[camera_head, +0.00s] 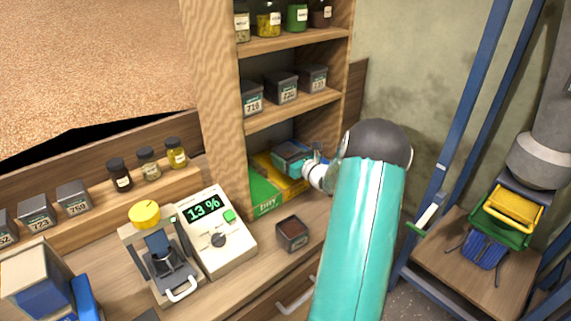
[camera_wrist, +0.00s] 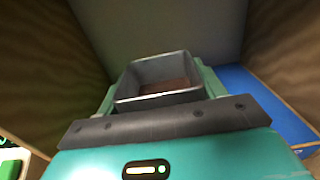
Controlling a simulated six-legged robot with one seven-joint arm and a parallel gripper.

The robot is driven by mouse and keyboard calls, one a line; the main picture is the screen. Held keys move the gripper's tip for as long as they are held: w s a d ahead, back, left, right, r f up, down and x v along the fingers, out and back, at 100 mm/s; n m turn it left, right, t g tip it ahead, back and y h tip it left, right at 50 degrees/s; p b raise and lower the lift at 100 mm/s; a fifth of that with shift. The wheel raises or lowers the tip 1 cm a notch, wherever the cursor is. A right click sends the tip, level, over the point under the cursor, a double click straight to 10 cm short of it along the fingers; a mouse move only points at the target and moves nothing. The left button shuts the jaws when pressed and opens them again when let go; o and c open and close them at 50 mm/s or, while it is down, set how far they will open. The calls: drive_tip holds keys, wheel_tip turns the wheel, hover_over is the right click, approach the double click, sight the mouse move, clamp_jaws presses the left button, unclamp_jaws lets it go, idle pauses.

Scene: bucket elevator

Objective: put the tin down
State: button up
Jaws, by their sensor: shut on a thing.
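My gripper (camera_head: 293,158) reaches into the lowest bay of the wooden shelf (camera_head: 222,95) and is shut on a small grey open-topped tin (camera_wrist: 133,88). In the wrist view the tin sits upright between the teal fingers, with a little brown material inside. In the head view the fingers and wrist hide most of it. Below it is a coloured bay floor: a green part (camera_head: 264,197) with lettering that looks like "DRY", and a yellow part (camera_head: 264,163). A blue part (camera_wrist: 262,92) shows at the right in the wrist view. I cannot tell whether the tin touches the floor.
Another open tin (camera_head: 292,234) with brown contents stands on the counter. A meter (camera_head: 215,230) reads 13 %. A device with a yellow knob (camera_head: 145,214) stands left of it. Numbered tins (camera_head: 281,87) and jars (camera_head: 268,20) fill the upper shelves. Bay walls stand close on both sides.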

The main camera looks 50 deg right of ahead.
sight(284, 155)
drive_tip(key=f, duration=0.1)
drive_tip(key=w+d+f, duration=0.1)
drive_tip(key=w+f, duration=0.1)
drive_tip(key=shift+d, duration=0.3)
drive_tip(key=shift+s+f, duration=0.1)
drive_tip(key=shift+f, duration=1.25)
drive_tip(key=shift+f, duration=0.2)
drive_tip(key=o, duration=1.1)
drive_tip(key=shift+r, duration=0.1)
drive_tip(key=shift+s+r, duration=0.1)
drive_tip(key=s, duration=0.4)
drive_tip(key=s+a, duration=0.1)
drive_tip(key=s, duration=0.6)
drive_tip(key=shift+s+a, duration=0.25)
drive_tip(key=shift+s, duration=0.1)
